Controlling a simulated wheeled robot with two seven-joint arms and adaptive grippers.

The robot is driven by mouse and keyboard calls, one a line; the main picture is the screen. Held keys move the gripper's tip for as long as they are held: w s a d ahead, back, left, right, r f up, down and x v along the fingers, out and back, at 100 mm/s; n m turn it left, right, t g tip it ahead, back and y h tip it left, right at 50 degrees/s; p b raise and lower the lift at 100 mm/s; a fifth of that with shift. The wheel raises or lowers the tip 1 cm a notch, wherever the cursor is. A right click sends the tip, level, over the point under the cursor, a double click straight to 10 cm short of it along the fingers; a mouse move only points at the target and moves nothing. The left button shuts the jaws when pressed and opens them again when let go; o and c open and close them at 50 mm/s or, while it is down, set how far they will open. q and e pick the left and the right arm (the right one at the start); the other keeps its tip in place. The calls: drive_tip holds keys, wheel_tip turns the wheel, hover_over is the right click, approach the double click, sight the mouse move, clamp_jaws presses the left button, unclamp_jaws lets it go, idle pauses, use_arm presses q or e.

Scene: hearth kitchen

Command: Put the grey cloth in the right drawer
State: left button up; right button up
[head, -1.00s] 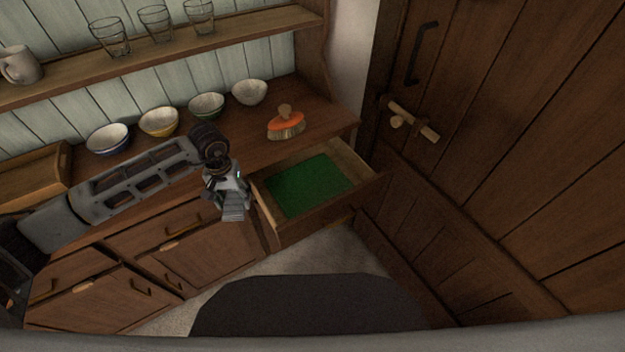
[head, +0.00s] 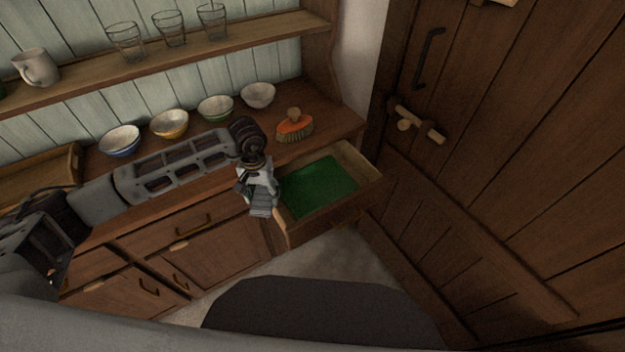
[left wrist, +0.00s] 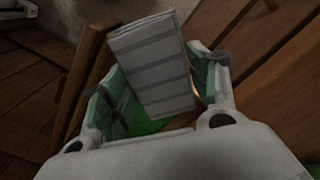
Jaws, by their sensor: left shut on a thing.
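The grey cloth (left wrist: 152,65) is a folded, striped bundle between the fingers of my left gripper (left wrist: 160,95) in the left wrist view. In the head view my left gripper (head: 258,192) is shut on the cloth (head: 262,210), which hangs below the fingertips. The right drawer (head: 335,212) is pulled open and has a green bottom. The gripper and cloth are at the drawer's left side, above it or just beside it; I cannot tell exactly. No other object shows in the drawer. My right gripper is not in view.
An orange brush (head: 294,126) stands on the dresser top (head: 330,120) behind the drawer. Several bowls (head: 216,108) line the back, and glasses (head: 170,30) and a mug (head: 36,68) stand on the shelf. A wooden door (head: 480,150) is close on the right.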

use_arm(q)
drive_tip(key=shift+d+r, duration=0.35)
drive_tip(key=shift+d, duration=0.45)
drive_tip(key=s+d+r+n+p, duration=0.1)
drive_tip(key=d+r+n+p, duration=0.1)
drive_tip(key=d, duration=0.7)
drive_tip(key=s+d+r+n+p, duration=0.1)
drive_tip(key=d+r+n, duration=0.3)
drive_tip(key=d, duration=0.5)
drive_tip(key=shift+d+r+p, duration=0.2)
drive_tip(key=shift+p, duration=0.2)
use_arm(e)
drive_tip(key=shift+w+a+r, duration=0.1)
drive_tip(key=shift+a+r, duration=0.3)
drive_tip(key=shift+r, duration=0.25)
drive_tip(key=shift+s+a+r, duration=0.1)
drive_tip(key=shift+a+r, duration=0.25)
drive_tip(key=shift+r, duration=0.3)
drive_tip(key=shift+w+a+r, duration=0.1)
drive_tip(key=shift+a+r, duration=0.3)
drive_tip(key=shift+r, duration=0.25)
